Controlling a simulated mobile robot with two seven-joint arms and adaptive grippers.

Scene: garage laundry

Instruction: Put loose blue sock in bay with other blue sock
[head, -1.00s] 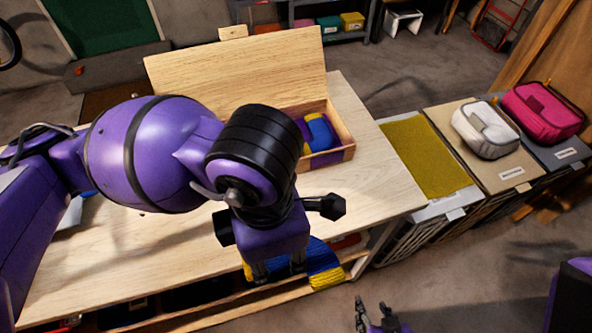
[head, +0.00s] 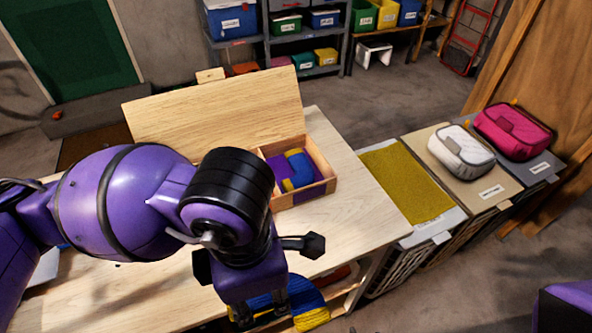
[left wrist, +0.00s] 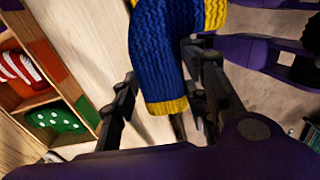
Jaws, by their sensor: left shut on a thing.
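My left gripper (head: 260,312) is shut on the loose blue sock (head: 274,302), knitted with yellow ends, near the table's front edge. In the left wrist view the sock (left wrist: 165,55) hangs between the fingers of the left gripper (left wrist: 162,85), with a yellow cuff at its lower end. The other blue sock (head: 301,168), also with yellow, lies in a purple-lined bay at the right end of the open wooden box (head: 320,150). My arm hides the rest of the box in the head view. My right gripper is out of view.
The wooden table (head: 345,205) is bare right of the box. The box lid (head: 215,110) stands open behind. The left wrist view shows bays with a red striped sock (left wrist: 18,68) and a green dotted sock (left wrist: 55,120). Hampers with two pouches (head: 460,150) (head: 512,130) stand right.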

